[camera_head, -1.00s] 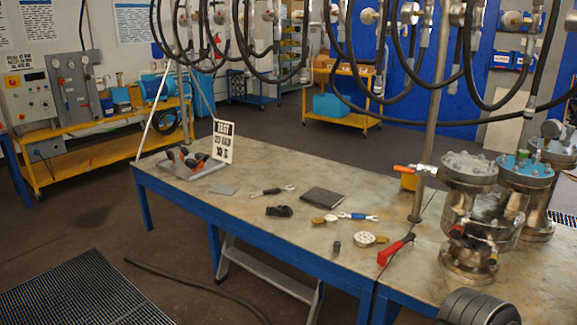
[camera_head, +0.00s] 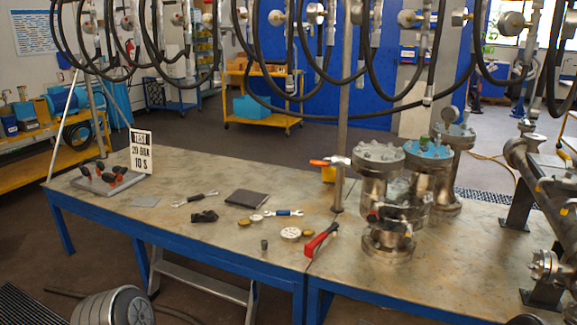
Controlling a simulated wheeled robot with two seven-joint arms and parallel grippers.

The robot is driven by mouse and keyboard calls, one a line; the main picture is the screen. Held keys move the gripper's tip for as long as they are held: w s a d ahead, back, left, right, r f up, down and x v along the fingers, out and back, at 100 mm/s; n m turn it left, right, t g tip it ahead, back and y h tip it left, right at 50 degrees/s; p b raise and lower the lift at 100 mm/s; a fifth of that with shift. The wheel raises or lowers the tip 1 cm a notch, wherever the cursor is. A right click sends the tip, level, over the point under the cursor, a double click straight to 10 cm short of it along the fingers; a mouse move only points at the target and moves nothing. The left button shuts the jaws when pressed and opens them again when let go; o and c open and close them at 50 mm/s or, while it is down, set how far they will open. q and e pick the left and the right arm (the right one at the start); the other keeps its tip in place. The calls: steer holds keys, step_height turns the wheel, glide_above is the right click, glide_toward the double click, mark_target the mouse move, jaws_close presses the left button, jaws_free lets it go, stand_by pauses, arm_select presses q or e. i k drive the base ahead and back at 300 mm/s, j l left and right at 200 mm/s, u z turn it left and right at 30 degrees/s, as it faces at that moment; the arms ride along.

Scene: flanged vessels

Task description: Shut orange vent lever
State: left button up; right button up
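An orange lever (camera_head: 328,162) lies roughly level in front of the upright metal post (camera_head: 342,120), just left of the flanged vessels. Its right end meets a silvery fitting, and a yellow block shows just below it. I cannot tell from this view whether the valve is open or shut. The nearest flanged vessel (camera_head: 383,188) stands upright on the table, with small red and black handles on its lower side. A blue-topped vessel (camera_head: 429,150) stands behind it. Neither of my grippers is in view; only rounded grey parts that look like mine show at the bottom edge.
The blue-framed table (camera_head: 205,235) holds a red-handled tool (camera_head: 320,240), wrenches, a dark flat notebook (camera_head: 246,198), gauge-like discs and a sign (camera_head: 141,151). Black hoses hang above its back. Metal pipework (camera_head: 545,190) stands at the right.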

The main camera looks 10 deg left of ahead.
mark_target(316, 162)
steer(key=i+j+z, duration=0.15)
steer(key=i, duration=0.4)
steer(key=i+j+z, duration=0.1)
steer(key=i+j, duration=0.15)
steer(key=i, duration=0.25)
steer(key=i+j+z, duration=0.15)
steer(key=i, duration=0.35)
steer(key=i+j+z, duration=0.15)
steer(key=i+j, duration=0.3)
